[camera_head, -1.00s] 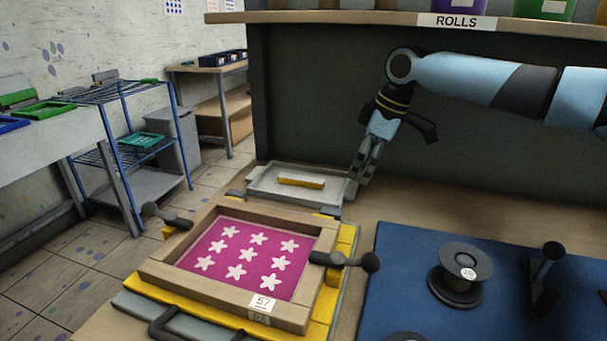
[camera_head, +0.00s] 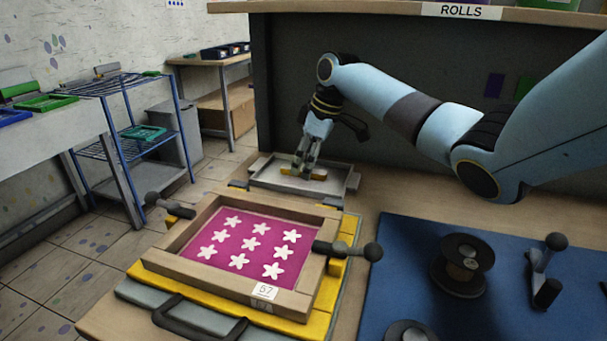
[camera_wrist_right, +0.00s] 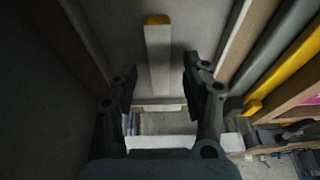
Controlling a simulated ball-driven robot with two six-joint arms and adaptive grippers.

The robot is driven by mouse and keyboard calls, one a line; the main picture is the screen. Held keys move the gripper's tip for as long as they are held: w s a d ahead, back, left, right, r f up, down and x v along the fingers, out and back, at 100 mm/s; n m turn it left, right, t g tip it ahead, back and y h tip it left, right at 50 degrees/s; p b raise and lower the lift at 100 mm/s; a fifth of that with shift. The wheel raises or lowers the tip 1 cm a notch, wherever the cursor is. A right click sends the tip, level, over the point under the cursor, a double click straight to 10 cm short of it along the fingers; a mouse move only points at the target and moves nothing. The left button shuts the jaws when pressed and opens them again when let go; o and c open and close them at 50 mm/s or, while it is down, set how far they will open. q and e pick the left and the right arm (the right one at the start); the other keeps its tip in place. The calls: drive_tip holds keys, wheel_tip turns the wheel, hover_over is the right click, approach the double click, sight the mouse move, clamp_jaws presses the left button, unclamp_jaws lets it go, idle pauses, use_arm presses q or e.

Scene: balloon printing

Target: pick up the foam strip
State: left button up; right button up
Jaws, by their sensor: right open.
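The foam strip (camera_head: 319,177) is a short yellow bar lying in the shallow grey tray (camera_head: 337,187) behind the printing frame. My right gripper (camera_head: 303,170) points down over the tray, its fingertips at the strip and hiding part of it. In the right wrist view the open right gripper (camera_wrist_right: 158,85) has a long pale piece with a yellow end (camera_wrist_right: 158,20) between and beyond its fingers; this looks like the strip. I cannot tell whether the fingers touch it. My left gripper is not in view.
A wooden frame (camera_head: 180,262) with white stars on magenta and dark side knobs stands in front of the tray. A dark panel (camera_head: 420,190) rises behind. A blue mat (camera_head: 400,270) with a dark spool (camera_head: 462,262) lies at right. A shelf labelled ROLLS (camera_head: 330,7) is above.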

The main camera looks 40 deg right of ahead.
drive_tip(key=shift+w+a+f, duration=0.1)
drive_tip(key=shift+w+f, duration=0.05)
drive_tip(key=shift+f, duration=0.45)
drive_tip(key=c, duration=0.8)
